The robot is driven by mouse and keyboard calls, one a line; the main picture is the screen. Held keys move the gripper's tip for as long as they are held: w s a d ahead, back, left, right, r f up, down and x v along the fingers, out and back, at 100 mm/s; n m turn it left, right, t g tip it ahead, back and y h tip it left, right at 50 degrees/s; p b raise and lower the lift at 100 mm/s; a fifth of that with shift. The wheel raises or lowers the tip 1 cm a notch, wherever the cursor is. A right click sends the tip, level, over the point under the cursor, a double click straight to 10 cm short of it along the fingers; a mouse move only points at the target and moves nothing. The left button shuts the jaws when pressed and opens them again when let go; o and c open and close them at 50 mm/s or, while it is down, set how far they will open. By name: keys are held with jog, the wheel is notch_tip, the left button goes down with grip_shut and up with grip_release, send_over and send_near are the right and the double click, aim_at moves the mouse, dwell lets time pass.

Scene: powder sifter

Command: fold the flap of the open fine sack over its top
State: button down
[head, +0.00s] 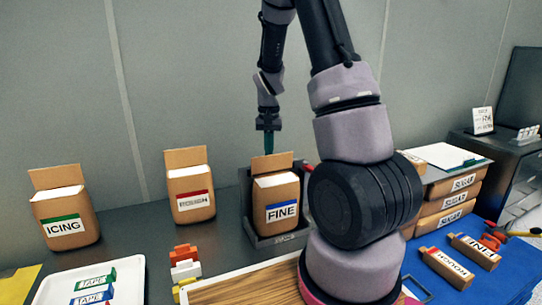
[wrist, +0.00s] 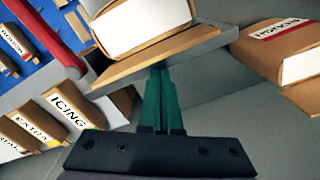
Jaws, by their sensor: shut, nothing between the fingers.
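The fine sack (head: 280,207) is brown with a blue FINE label and stands upright in a dark grey holder (head: 247,200). Its top shows white, and its brown flap (head: 271,163) stands up at the back edge. In the wrist view the sack's white top (wrist: 140,22) lies beyond the flap (wrist: 165,58). My gripper (head: 268,150) points down at the flap's back side, its lower ends hidden by the flap. In the wrist view its green fingers (wrist: 160,85) are together and empty, with their tips close to the flap; I cannot tell whether they touch.
The open rough sack (head: 190,192) and icing sack (head: 62,215) stand to the left. A white tray (head: 130,290) with tape boxes lies at front left. Stacked sugar bags (head: 450,203) and a blue mat (head: 415,265) are right. A red bar (wrist: 72,88) shows beside the holder.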

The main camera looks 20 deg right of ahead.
aim_at(273, 176)
jog(key=shift+f, duration=0.2)
jog(key=shift+f, duration=0.35)
jog(key=shift+s+f, duration=0.1)
jog(key=shift+s, duration=0.3)
jog(key=shift+s+f, duration=0.15)
jog(key=shift+s, duration=3.2)
jog(key=shift+r, duration=0.25)
jog(key=shift+w+r, duration=0.5)
jog(key=shift+r, duration=0.2)
jog(key=shift+w+r, duration=0.5)
jog(key=shift+r, duration=0.2)
